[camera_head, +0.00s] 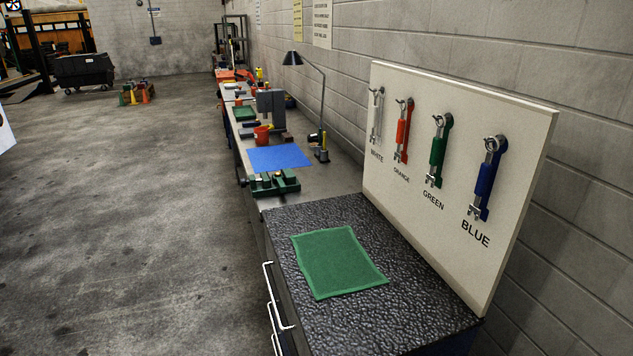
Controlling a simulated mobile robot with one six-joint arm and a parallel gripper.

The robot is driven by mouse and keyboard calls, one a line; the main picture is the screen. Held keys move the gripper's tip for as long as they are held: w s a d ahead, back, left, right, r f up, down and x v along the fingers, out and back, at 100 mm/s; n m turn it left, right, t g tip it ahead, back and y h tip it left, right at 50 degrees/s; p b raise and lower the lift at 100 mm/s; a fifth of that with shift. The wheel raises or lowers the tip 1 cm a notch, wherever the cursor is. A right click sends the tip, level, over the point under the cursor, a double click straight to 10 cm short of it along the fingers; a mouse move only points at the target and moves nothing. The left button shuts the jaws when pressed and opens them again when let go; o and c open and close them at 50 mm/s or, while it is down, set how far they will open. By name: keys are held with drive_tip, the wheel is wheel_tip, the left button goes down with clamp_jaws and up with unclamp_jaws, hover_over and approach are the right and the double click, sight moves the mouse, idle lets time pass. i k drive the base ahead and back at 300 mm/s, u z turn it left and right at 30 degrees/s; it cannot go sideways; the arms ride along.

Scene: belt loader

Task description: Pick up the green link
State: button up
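The green link (437,152) hangs on a white board (453,222) above its GREEN label. It hangs upright, third from the left, between the orange link (402,132) and the blue link (487,180). A white link (376,117) hangs at the far left of the board. Each link has a metal ring at its top and a metal fork end at its bottom. My gripper is not in view.
The board stands at the back of a black textured cabinet top (420,309) with a green mat (338,262) on it. Beyond is a workbench with a blue mat (279,157), a green vise (275,183) and a lamp (322,90). The floor (150,230) at left is clear.

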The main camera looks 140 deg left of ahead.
sight(280, 181)
drive_tip(key=u, duration=0.1)
drive_tip(key=k, duration=0.2)
drive_tip(key=u, duration=3.25)
drive_tip(key=k, duration=0.3)
drive_tip(key=u, duration=2.05)
